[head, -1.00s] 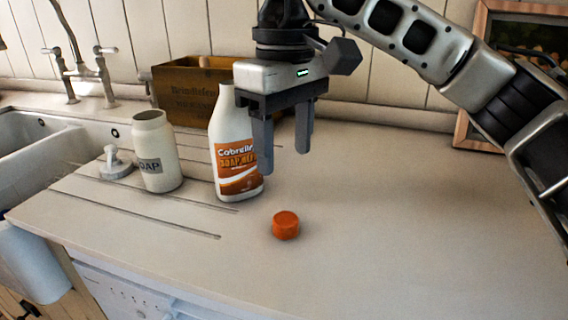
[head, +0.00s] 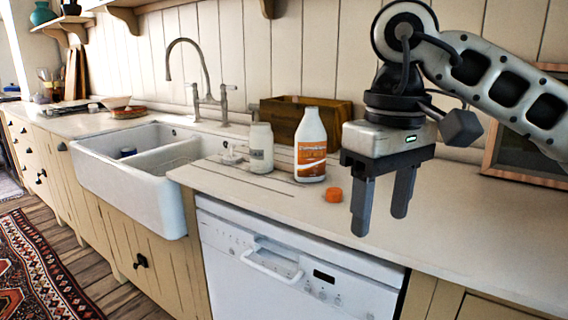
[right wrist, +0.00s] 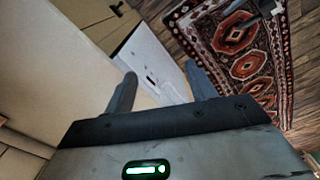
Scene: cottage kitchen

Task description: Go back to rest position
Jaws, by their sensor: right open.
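My right gripper (head: 381,208) is open and empty, above the front part of the counter (head: 450,235) in the head view. Its fingers point down, to the right of an orange cap (head: 333,194) that lies on the counter. A white bottle with an orange label (head: 311,150) stands upright without a cap behind the orange cap. In the right wrist view the two fingers (right wrist: 158,92) are apart with nothing between them. My left gripper is not in view.
A soap bottle (head: 261,148) stands left of the white bottle, with a pump top (head: 231,155) beside it. A wooden box (head: 290,112) is behind. A double sink (head: 140,160) is at left, a dishwasher (head: 290,270) below. The counter to the right is clear.

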